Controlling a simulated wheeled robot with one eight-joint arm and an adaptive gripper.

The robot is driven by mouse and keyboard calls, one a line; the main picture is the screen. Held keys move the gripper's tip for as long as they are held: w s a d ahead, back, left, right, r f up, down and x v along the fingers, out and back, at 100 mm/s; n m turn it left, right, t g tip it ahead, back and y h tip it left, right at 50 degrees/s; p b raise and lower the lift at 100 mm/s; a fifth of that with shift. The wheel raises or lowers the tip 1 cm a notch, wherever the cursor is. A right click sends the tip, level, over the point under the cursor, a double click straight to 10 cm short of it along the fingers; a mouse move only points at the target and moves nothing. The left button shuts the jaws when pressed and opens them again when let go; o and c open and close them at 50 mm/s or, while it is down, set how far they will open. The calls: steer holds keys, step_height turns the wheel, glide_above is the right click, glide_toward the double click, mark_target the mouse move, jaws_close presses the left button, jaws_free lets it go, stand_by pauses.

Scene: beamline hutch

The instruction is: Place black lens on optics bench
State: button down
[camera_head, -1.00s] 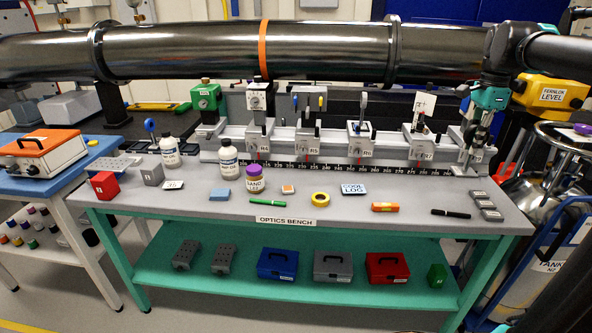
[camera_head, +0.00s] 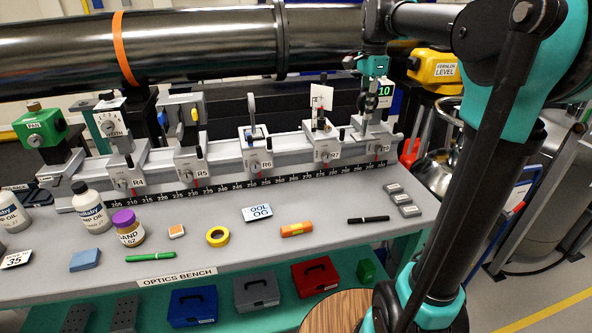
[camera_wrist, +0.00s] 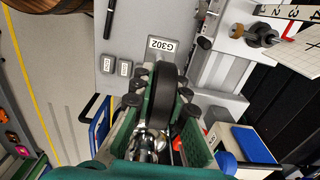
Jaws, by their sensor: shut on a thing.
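My gripper (camera_head: 373,88) is at the right end of the rail on the grey optics bench (camera_head: 300,208), pointing down. It is shut on the black lens (camera_wrist: 167,92), a dark disc seen edge-on between the green fingers in the wrist view. In the head view the lens (camera_head: 371,102) is small and dark, just above the rightmost rail carrier (camera_head: 376,138). I cannot tell whether the lens touches that carrier. The carrier marked R7 (camera_head: 324,148) beside it bears a white card (camera_head: 322,92).
Several small grey boxes (camera_head: 397,187) and a black pen (camera_head: 369,219) lie in front of the rail's right end. An orange level (camera_head: 297,229) and yellow tape (camera_head: 217,236) lie farther left. A round wooden top (camera_head: 335,312) stands at the bench's front.

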mark_target(362, 136)
step_height(362, 136, down, 20)
stand_by(0.6)
steer(key=shift+f, duration=0.1)
steer(key=c, duration=1.5)
jaws_free()
step_height(362, 136, up, 12)
steer(key=shift+r, duration=0.15)
